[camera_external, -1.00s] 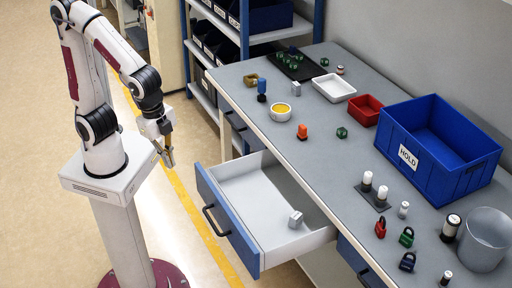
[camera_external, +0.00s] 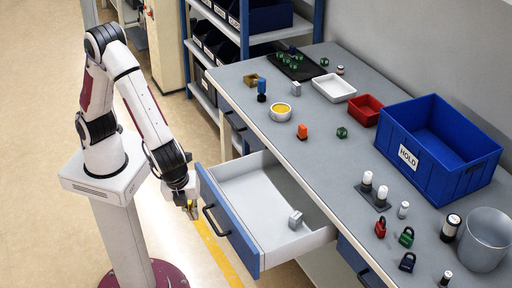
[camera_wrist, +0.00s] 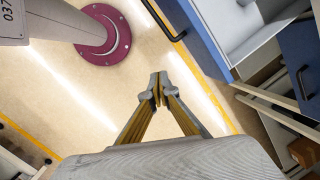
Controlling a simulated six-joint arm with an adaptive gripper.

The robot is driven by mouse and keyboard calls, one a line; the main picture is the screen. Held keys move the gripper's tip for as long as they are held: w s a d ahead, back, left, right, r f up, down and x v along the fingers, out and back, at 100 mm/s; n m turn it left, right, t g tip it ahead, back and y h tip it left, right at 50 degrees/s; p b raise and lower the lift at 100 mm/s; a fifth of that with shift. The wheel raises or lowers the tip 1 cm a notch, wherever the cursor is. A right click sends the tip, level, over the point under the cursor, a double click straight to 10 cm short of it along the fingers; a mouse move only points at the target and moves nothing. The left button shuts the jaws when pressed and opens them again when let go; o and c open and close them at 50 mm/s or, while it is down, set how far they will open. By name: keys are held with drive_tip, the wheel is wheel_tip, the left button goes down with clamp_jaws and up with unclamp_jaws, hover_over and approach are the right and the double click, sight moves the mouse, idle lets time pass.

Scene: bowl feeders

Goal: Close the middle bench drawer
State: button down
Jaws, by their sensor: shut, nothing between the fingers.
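The middle bench drawer (camera_external: 229,222) is pulled out from the bench, with a blue front, a black bar handle (camera_external: 216,220) and a white inside. A small light-grey block (camera_external: 295,219) lies in it. My gripper (camera_external: 192,212) is in front of the drawer's blue front, near its left end, and looks apart from it. In the wrist view my gripper (camera_wrist: 158,88) has its fingertips together over the floor, with nothing between them. There the drawer (camera_wrist: 198,38) shows at the upper right, with part of its handle at the top edge.
The grey benchtop (camera_external: 330,180) holds several small parts, a white tray (camera_external: 333,87), a red tray (camera_external: 365,110), a blue HOLD bin (camera_external: 437,150) and a grey cylinder (camera_external: 485,240). Other drawer fronts (camera_external: 355,258) sit beside the open one. Floor in front is clear.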

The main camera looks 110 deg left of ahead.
drive_tip(key=w+d+f+m+t, duration=0.2)
drive_tip(key=w+d+f+m, duration=0.4)
drive_tip(key=w+m, duration=0.5)
drive_tip(key=shift+d+f+m+t, duration=0.35)
drive_tip(key=shift+d+m, duration=0.15)
drive_tip(key=shift+m, duration=0.4)
drive_tip(key=shift+f, duration=0.1)
drive_tip(key=w+a+f, duration=0.5)
drive_tip(key=f, duration=0.4)
drive_tip(key=shift+w+a, duration=0.2)
drive_tip(key=shift+a, duration=0.05)
